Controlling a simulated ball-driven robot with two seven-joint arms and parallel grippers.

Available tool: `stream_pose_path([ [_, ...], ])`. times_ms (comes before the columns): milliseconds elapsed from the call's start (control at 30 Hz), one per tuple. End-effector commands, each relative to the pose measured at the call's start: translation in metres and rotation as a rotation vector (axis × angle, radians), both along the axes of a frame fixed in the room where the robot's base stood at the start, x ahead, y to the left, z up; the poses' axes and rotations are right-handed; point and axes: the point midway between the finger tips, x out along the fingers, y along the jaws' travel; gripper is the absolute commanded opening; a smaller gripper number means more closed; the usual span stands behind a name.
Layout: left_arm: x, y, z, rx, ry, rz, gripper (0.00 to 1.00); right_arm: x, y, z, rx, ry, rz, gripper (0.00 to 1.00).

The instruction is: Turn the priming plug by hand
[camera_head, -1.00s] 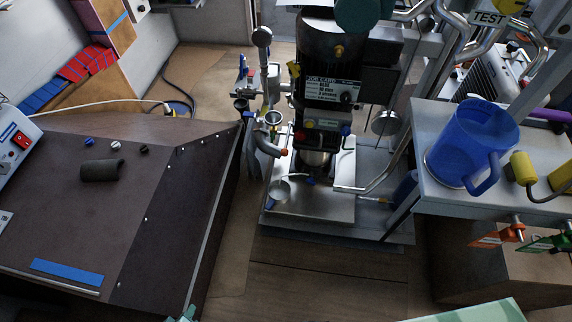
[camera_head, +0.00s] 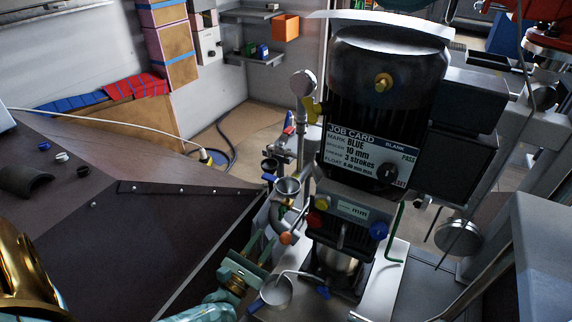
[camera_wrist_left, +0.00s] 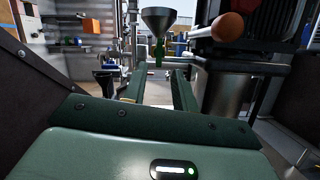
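The pump unit stands in the middle of the head view under a dark motor (camera_head: 385,70). Its front carries a red knob (camera_head: 313,219), a yellow knob (camera_head: 322,203) and a blue knob (camera_head: 378,230). A funnel (camera_head: 287,187) with a green part below it, and an orange-tipped handle (camera_head: 288,238), sit left of the pump. I cannot tell which part is the priming plug. My left gripper (camera_head: 263,246) is open and empty, just below and left of the orange tip. In the wrist view the orange tip (camera_wrist_left: 229,27) is above the right finger. My right gripper is not seen.
A job card (camera_head: 367,160) hangs on the motor. A metal cup (camera_head: 276,291) stands near the left gripper. A dark bench (camera_head: 130,240) fills the left side. A gauge (camera_head: 303,83) rises beside the motor. A green hex key (camera_head: 395,235) hangs right of the pump.

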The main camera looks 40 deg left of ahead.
Motion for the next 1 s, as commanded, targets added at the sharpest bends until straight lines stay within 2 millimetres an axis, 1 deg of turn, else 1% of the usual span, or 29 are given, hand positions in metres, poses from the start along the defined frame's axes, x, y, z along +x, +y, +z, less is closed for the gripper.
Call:
stream_pose_path([
  [567,0.064,0.012,0.019,0.004,0.003,0.001,0.28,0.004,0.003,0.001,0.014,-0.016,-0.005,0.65],
  [933,0.066,0.012,0.02,0.003,0.005,0.0,0.28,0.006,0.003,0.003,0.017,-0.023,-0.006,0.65],
  [967,0.066,0.012,0.02,0.003,0.005,0.0,0.25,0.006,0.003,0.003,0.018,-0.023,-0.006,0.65],
  [1000,0.066,0.012,0.02,0.003,0.005,0.0,0.14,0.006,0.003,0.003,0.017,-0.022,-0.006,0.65],
])
